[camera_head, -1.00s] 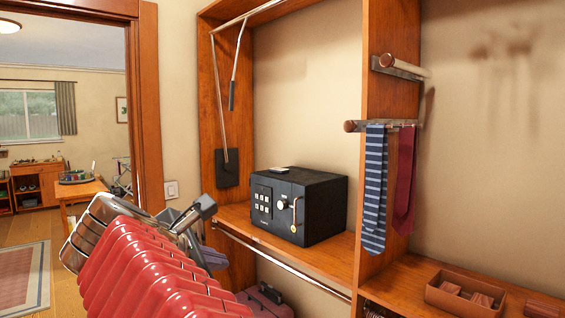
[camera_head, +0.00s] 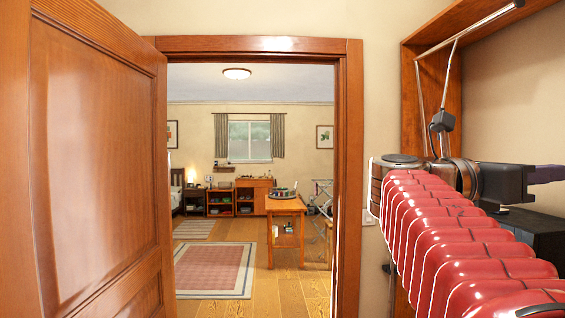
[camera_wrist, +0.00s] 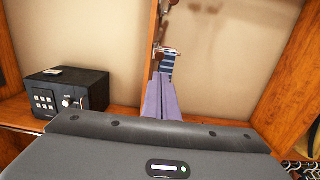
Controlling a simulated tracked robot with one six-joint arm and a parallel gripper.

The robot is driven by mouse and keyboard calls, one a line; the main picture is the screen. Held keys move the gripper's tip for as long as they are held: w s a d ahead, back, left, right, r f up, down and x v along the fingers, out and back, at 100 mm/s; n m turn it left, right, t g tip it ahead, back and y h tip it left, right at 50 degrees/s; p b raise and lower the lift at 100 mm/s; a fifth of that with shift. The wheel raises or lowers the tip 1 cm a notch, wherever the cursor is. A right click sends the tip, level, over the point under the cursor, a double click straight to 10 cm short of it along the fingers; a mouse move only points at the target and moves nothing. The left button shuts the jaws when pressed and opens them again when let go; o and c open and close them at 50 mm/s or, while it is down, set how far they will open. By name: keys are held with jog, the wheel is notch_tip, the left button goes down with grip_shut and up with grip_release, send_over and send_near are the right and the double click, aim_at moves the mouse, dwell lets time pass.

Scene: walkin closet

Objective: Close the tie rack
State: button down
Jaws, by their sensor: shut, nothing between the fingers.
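The tie rack (camera_wrist: 170,50) shows in the wrist view as a small metal rail with a dark knob, on the wooden upright above my fingertips. A blue striped tie (camera_wrist: 167,64) hangs from it, its lower part hidden behind my fingers. The rack is outside the head view. My gripper (camera_wrist: 162,78) has purple fingers held together, with nothing between them. They line up with the tie in the picture, but I cannot tell whether they touch it. In the head view my gripper (camera_head: 552,174) points right, at the picture's edge.
A black safe (camera_wrist: 75,92) stands on the shelf left of my gripper. A wooden upright (camera_wrist: 146,45) divides the closet. In the head view, an open wooden door (camera_head: 95,160) stands left of a doorway into a room with a rug (camera_head: 215,270).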

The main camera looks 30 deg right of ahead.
jog(key=shift+d, duration=0.1)
jog(key=x, duration=1.3)
jog(key=shift+d, duration=0.35)
